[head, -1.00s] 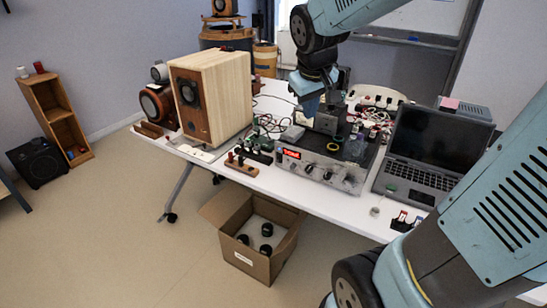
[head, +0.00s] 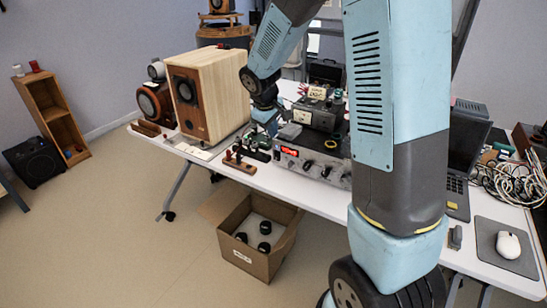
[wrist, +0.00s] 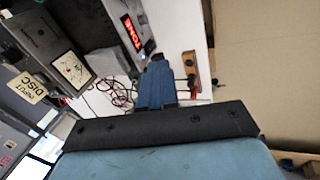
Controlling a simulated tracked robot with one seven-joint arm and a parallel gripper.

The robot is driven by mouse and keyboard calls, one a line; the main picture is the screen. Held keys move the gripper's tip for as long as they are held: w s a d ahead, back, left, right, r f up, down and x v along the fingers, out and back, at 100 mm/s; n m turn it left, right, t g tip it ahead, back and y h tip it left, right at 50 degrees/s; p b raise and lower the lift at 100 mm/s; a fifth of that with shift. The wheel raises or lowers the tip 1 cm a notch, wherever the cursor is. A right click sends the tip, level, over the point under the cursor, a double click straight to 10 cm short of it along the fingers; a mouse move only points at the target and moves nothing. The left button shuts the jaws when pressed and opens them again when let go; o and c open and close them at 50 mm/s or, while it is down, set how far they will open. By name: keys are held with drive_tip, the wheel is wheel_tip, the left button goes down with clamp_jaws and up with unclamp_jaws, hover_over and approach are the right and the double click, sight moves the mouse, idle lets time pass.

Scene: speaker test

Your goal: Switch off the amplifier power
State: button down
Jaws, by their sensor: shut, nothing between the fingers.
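The amplifier (head: 312,171) is a silver-fronted unit with a lit red display (head: 289,151) and dark knobs, at the table's front edge in the head view. My arm hides its right end. Its lit red display also shows at the top of the wrist view (wrist: 132,31). Which control is the power switch cannot be told. My gripper (head: 267,122) is shut and empty, above the table near the amplifier's left end, beside the wooden speaker. Its blue fingers are together in the wrist view (wrist: 157,75), just short of the amplifier's lit end in the picture.
A wooden speaker (head: 222,90) stands left of my gripper. A small wooden block with terminals (head: 239,163) lies at the table's front edge. A meter box (head: 316,112) stands behind the amplifier. An open cardboard box (head: 245,262) sits on the floor below. A laptop (head: 466,150) is at right.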

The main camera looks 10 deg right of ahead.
sight(277, 156)
drive_tip(key=w+a+f+n, duration=0.1)
drive_tip(key=w+a+f, duration=0.1)
drive_tip(key=f, duration=0.5)
drive_tip(key=shift+w+a+f+n, duration=0.2)
drive_tip(key=shift+w+a+n, duration=0.1)
drive_tip(key=shift+w, duration=0.55)
drive_tip(key=shift+d, duration=0.1)
drive_tip(key=x, duration=0.9)
drive_tip(key=shift+s+d+f, duration=0.1)
drive_tip(key=shift+f, duration=0.2)
drive_tip(key=shift+w+d+f, duration=0.3)
drive_tip(key=shift+w+d, duration=0.4)
drive_tip(key=shift+d, duration=0.1)
drive_tip(key=shift+w+d+f, duration=0.15)
drive_tip(key=shift+w+d, duration=0.55)
drive_tip(key=shift+w, duration=0.05)
drive_tip(key=shift+w+d+f, duration=0.15)
drive_tip(key=shift+w+d, duration=0.05)
drive_tip(key=shift+w, duration=0.05)
